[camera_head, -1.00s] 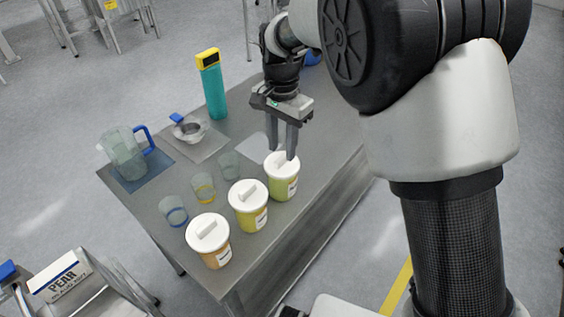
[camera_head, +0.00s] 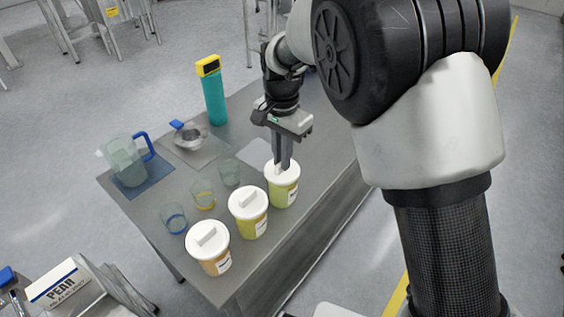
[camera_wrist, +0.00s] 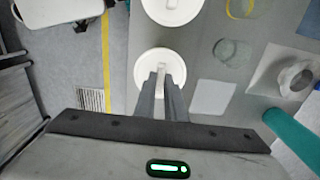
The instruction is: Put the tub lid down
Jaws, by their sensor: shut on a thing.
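Three tubs with white lids stand in a row along the table's near right edge. The farthest tub (camera_head: 285,195) is yellow-green, and its round white tub lid (camera_head: 272,176) rests on top of it. My gripper (camera_head: 283,165) points down over this lid and is shut on its raised grip bar. The wrist view shows the fingers (camera_wrist: 162,84) on either side of the bar, with the white lid (camera_wrist: 146,63) around it. The middle yellow tub (camera_head: 249,222) and the nearest orange tub (camera_head: 214,265) both have lids on.
Three clear glasses, one of them the blue-banded glass (camera_head: 173,218), stand left of the tubs. A jug (camera_head: 126,165), a metal bowl (camera_head: 190,138) and a teal bottle (camera_head: 215,98) are farther back. A pale square mat (camera_head: 256,152) beside the farthest tub is bare.

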